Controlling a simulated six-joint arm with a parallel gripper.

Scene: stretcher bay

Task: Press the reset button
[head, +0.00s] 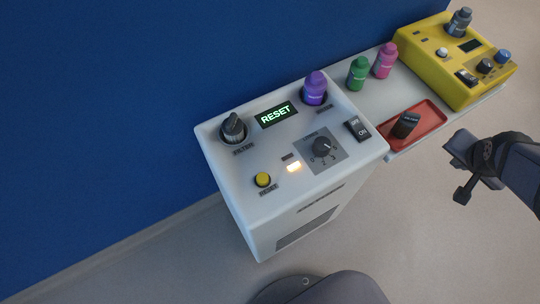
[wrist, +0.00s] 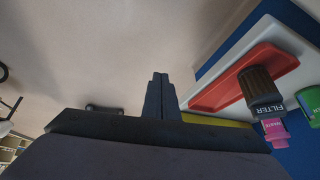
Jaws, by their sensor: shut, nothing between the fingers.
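The reset button (head: 263,179) is a yellow round knob on the near left of the white machine's top (head: 235,190), above a label reading RESET. The display (head: 276,115) on the machine shows RESET in green letters. A small light (head: 294,167) right of the button glows warm white. My gripper (head: 461,196) is at the right in the head view, over the floor, apart from the machine and far from the button. In the wrist view its fingers (wrist: 160,78) are together with nothing between them. The button is not in the wrist view.
The machine also bears a dark filter cap (head: 233,127), a purple bottle (head: 314,88), a dial (head: 324,148) and an ON/OFF switch (head: 358,128). Behind are green (head: 357,74) and pink (head: 385,61) bottles, a red tray (head: 428,115) with a dark filter (head: 406,125), and a yellow device (head: 437,67).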

